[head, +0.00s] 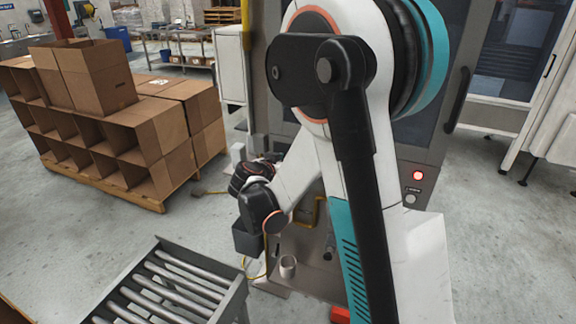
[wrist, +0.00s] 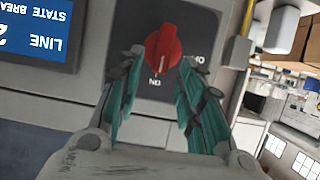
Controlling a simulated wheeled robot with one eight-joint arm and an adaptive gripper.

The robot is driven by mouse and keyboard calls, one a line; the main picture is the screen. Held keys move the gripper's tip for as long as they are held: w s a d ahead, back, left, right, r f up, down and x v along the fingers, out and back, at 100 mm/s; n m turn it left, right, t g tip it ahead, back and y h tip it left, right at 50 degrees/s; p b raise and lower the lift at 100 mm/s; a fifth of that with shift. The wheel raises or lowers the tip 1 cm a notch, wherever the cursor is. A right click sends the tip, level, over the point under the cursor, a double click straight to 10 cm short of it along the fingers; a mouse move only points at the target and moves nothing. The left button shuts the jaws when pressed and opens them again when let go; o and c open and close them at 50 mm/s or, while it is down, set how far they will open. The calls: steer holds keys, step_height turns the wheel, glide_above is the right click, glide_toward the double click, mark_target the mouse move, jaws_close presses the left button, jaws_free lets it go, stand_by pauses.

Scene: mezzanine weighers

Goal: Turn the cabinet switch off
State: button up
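The cabinet switch is a red rotary knob (wrist: 163,47) on a dark square plate on the grey cabinet face, seen upside down in the wrist view. A pale mark on the knob points down in the picture, toward an inverted "ON" label. My gripper (wrist: 161,60) is open and empty. Its two teal fingers lie left and right of the knob in the picture, with the knob just ahead of their tips; I see no contact. In the head view the cabinet (head: 388,170) stands behind my arm. The knob is not distinguishable there, and my gripper is too small to read.
A blue-and-white screen (wrist: 38,30) is left of the switch in the wrist view. In the head view, a lit red lamp (head: 418,175) is on the cabinet. A roller conveyor (head: 165,290) stands front left, cardboard boxes (head: 150,130) behind it, with open floor between.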

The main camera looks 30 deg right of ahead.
steer(key=shift+x, duration=1.1)
jaws_close()
